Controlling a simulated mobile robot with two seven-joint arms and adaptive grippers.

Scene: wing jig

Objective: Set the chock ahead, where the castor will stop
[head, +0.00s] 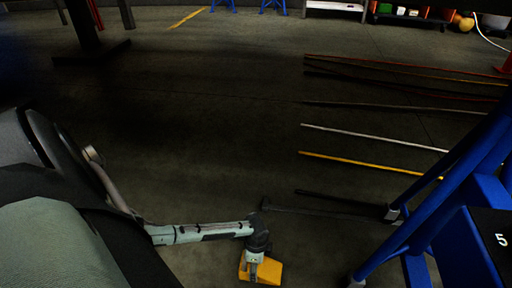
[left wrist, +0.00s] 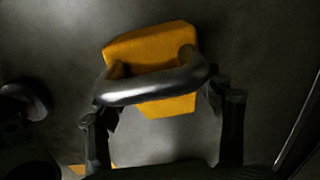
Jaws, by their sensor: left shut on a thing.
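The chock (head: 268,271) is a yellow block at the bottom centre of the head view. In the left wrist view the chock (left wrist: 150,45) has a curved grey metal handle (left wrist: 155,86) across it. My left gripper (head: 254,257) is shut on the chock by this handle, with one finger at each end of it. The floor shows around the chock; whether it touches the floor I cannot tell. A small castor (head: 356,283) shows at the foot of the blue frame, right of the chock. My right gripper is in neither view.
A blue frame (head: 440,185) with a step marked 5 stands at the right. Several long rods or strips (head: 375,165) extend leftward over the floor. A dark post base (head: 92,52) stands at the far left.

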